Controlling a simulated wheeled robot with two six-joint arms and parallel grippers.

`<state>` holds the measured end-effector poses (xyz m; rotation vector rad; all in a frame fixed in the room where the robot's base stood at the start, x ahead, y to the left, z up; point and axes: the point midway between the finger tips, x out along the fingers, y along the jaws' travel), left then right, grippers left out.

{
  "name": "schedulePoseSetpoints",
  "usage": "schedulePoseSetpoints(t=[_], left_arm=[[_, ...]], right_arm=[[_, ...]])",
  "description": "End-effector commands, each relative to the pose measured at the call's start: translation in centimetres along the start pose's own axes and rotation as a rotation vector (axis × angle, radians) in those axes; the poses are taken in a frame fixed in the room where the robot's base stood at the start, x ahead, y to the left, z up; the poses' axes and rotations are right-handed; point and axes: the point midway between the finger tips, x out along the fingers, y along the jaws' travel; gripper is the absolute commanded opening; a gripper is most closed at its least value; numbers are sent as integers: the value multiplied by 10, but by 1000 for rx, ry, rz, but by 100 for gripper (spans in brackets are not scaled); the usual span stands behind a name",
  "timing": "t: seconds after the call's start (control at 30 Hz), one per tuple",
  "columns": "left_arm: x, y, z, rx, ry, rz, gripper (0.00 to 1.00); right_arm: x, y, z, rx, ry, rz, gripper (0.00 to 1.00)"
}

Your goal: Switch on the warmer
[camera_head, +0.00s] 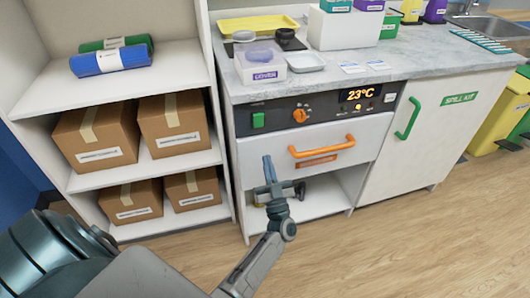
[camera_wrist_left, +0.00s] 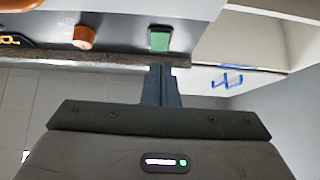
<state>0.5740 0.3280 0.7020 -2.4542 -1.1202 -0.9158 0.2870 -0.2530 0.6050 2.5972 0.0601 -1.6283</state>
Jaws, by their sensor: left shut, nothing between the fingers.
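The warmer is built in under the counter, with a dark control panel (camera_head: 280,118) above a white drawer with an orange handle (camera_head: 322,146). The panel has a green switch (camera_head: 258,120), an orange knob (camera_head: 300,115) and a lit display (camera_head: 360,94) reading 23°C. My left gripper (camera_head: 267,160) is shut and empty, pointing up in front of the drawer, below the green switch. In the left wrist view its fingertips (camera_wrist_left: 160,70) lie just below the green switch (camera_wrist_left: 158,39), with the orange knob (camera_wrist_left: 84,37) to the left; contact cannot be told. My right gripper is not in view.
Above the panel, the counter (camera_head: 405,58) holds a clear box (camera_head: 262,68), a small white dish (camera_head: 305,62) and a yellow tray (camera_head: 258,25). Shelves with cardboard boxes (camera_head: 172,122) stand left. A cabinet with a green handle (camera_head: 408,118) is right. The floor in front is clear.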

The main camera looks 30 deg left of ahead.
Motion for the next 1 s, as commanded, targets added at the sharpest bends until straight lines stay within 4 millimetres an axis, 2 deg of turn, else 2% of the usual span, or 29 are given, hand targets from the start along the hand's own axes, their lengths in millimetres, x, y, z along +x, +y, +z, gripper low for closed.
schedulePoseSetpoints(t=[0.03, 0.1, 0.3, 1.0], left_arm=[[-12, 0, 4, 1, -3, 0, 0], [-22, 0, 5, 0, -3, 0, 0], [-41, 0, 8, 0, -1, 0, 0], [-43, 1, 7, -13, -9, 32, 0]], right_arm=[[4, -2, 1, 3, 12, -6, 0], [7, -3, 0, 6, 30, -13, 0], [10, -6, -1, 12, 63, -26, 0], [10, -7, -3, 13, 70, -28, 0]])
